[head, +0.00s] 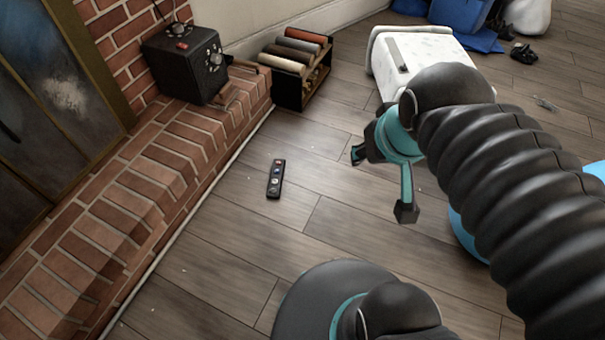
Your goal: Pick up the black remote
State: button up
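The black remote (275,179) lies flat on the wooden floor in the head view, with a few coloured buttons near its far end. It is a little out from the brick hearth and its long side runs roughly away from me. My gripper (380,183) is to the right of the remote and apart from it, above the floor. Its two teal and dark fingers are spread wide with nothing between them.
A brick hearth (120,215) runs along the left, with a black box (187,62) on it. A rack of rolls (297,67) and a white bin (412,58) stand beyond the remote. Blue items (462,14) lie at the back. Floor around the remote is clear.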

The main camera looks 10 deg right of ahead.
aim_at(279, 176)
jog(key=z, duration=0.5)
jog(key=i, duration=0.65)
jog(key=u, duration=1.25)
